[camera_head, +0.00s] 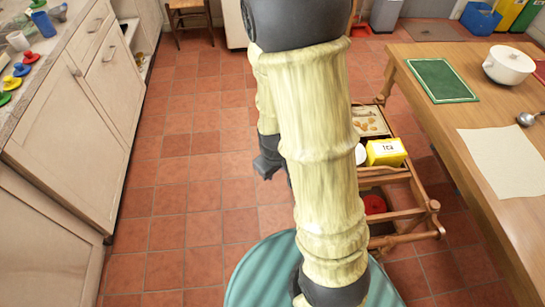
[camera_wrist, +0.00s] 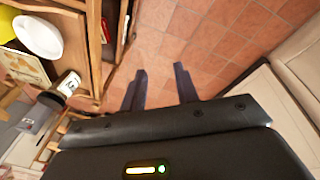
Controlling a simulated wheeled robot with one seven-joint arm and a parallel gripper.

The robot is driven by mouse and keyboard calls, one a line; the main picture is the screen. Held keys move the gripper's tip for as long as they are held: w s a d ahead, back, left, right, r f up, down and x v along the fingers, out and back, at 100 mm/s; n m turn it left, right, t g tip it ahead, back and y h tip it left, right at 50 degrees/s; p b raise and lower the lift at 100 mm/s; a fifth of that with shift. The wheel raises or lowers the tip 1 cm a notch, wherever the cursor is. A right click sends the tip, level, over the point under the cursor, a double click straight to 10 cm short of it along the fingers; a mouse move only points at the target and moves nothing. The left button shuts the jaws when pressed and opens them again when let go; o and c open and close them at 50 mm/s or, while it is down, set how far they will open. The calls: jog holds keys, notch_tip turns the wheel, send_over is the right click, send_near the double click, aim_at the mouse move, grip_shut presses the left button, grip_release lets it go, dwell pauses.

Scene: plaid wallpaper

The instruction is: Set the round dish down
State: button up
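A white round dish (camera_wrist: 36,36) sits on the wooden cart at upper left in the wrist view. In the head view only a sliver of the dish (camera_head: 360,154) shows beside the yellow tea box (camera_head: 386,152); my arm hides the rest. My gripper (camera_wrist: 160,86) is open, with its two fingers apart and only floor tiles between them. It holds nothing and is apart from the dish. In the head view my gripper (camera_head: 268,166) hangs left of the cart, partly hidden by my arm.
The wooden cart (camera_head: 404,242) also holds a tray of small brown items (camera_head: 368,122) and a red round thing (camera_head: 374,204) lower down. Tiled floor at left is clear.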

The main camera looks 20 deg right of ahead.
jog(key=s+a+r+m, duration=0.2)
jog(key=s+r+m, duration=0.1)
jog(key=r, duration=0.6)
jog(key=shift+r+m+y, duration=0.35)
jog(key=shift+m+y, duration=0.05)
jog(key=shift+m, duration=0.1)
